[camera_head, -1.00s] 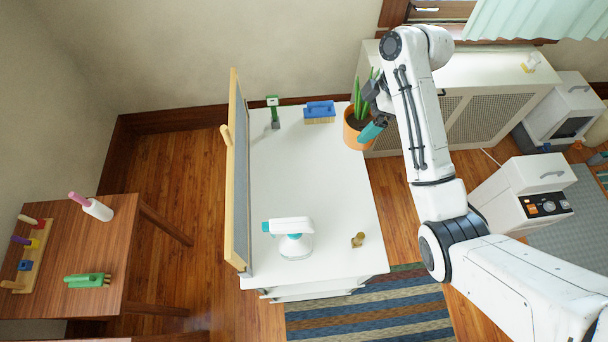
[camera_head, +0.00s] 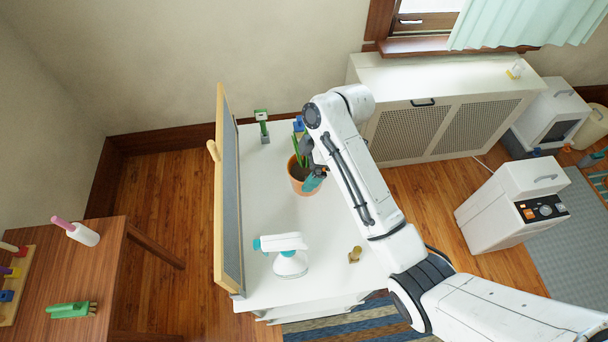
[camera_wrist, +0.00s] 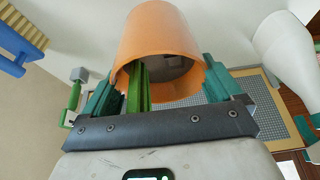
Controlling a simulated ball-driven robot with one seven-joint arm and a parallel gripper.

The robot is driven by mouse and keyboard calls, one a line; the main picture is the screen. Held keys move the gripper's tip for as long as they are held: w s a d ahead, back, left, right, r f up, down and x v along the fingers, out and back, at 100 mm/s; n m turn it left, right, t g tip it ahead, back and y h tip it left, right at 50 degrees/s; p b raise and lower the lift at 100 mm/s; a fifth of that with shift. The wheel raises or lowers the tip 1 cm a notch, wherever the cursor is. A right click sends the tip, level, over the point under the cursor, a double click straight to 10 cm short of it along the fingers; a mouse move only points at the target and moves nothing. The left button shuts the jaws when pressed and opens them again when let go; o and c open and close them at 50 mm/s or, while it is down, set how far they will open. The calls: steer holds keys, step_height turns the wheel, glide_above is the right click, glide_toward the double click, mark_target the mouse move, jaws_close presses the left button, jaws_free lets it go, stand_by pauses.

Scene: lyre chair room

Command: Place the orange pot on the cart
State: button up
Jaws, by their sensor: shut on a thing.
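The orange pot (camera_head: 298,187) with a green plant appears over the white cart top (camera_head: 325,232), left of my arm. I cannot tell from the head view whether it touches the surface. My gripper (camera_head: 311,178) is shut on the pot, with a teal finger showing at its right side. In the wrist view, the orange pot (camera_wrist: 160,35) fills the space between the teal fingertips of my gripper (camera_wrist: 160,88), and green leaves show at its opening. The cart's far right part is hidden by my arm.
On the cart are a white spray bottle (camera_head: 290,263), a small brass object (camera_head: 355,254), a green-handled tool (camera_head: 262,122) and a mostly hidden blue brush (camera_head: 298,124). A tall board (camera_head: 230,190) edges the cart's left. A white cabinet (camera_head: 440,110) stands behind.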

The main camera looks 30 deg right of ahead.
mark_target(304, 177)
steer(key=x, duration=0.3)
steer(key=shift+s+d+f+p, duration=0.15)
steer(key=shift+s+p, duration=0.1)
steer(key=shift+p, duration=0.15)
steer(key=shift+f, duration=0.45)
steer(key=o, duration=1.2)
steer(key=shift+f, duration=0.1)
steer(key=v, duration=1.2)
